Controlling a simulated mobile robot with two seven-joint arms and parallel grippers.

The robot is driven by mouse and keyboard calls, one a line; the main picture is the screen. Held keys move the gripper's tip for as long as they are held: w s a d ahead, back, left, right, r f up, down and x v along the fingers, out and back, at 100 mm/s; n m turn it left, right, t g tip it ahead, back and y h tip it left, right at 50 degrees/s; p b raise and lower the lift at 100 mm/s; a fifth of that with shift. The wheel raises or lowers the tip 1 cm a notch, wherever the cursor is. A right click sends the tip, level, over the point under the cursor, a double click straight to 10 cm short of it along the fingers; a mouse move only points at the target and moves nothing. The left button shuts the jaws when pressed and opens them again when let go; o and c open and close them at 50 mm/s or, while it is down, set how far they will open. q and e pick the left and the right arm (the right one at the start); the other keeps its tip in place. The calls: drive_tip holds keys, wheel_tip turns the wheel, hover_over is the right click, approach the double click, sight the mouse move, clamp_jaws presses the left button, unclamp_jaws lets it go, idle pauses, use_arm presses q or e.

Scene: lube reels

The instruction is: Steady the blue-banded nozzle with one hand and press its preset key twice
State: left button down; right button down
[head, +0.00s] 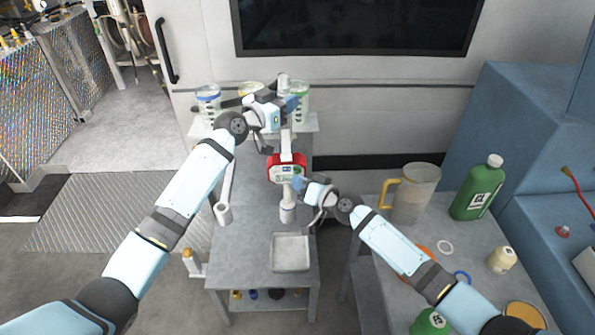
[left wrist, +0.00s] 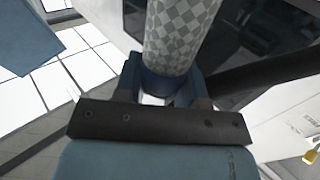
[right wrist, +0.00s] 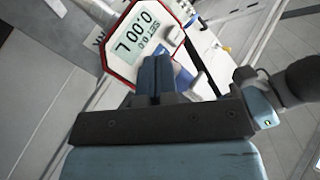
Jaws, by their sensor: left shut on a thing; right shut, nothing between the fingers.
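The nozzle has a red-rimmed meter (head: 287,170), with a pale stem above it and a grey-white part with a bluish band (head: 288,208) below. It hangs upright over the grey stand. My left gripper (head: 287,104) is shut on its upper part; the left wrist view shows a grey checkered tube (left wrist: 180,35) between the fingers. My right gripper (head: 299,184) is shut and empty at the meter's lower right.
A square metal tray (head: 291,252) lies on the grey stand below. A second pale nozzle (head: 223,213) hangs to the left. Several banded containers stand behind. The right-hand table holds a clear jug (head: 413,190), a green bottle (head: 478,188) and rings.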

drive_tip(key=shift+w, duration=0.1)
idle(0.5)
drive_tip(key=shift+w, duration=0.35)
drive_tip(key=shift+w, duration=0.45)
idle(0.6)
drive_tip(key=shift+s, duration=0.9)
drive_tip(key=shift+w, duration=0.15)
drive_tip(key=shift+w, duration=0.3)
idle(0.3)
drive_tip(key=shift+w, duration=0.4)
idle(1.0)
drive_tip(key=shift+s, duration=0.85)
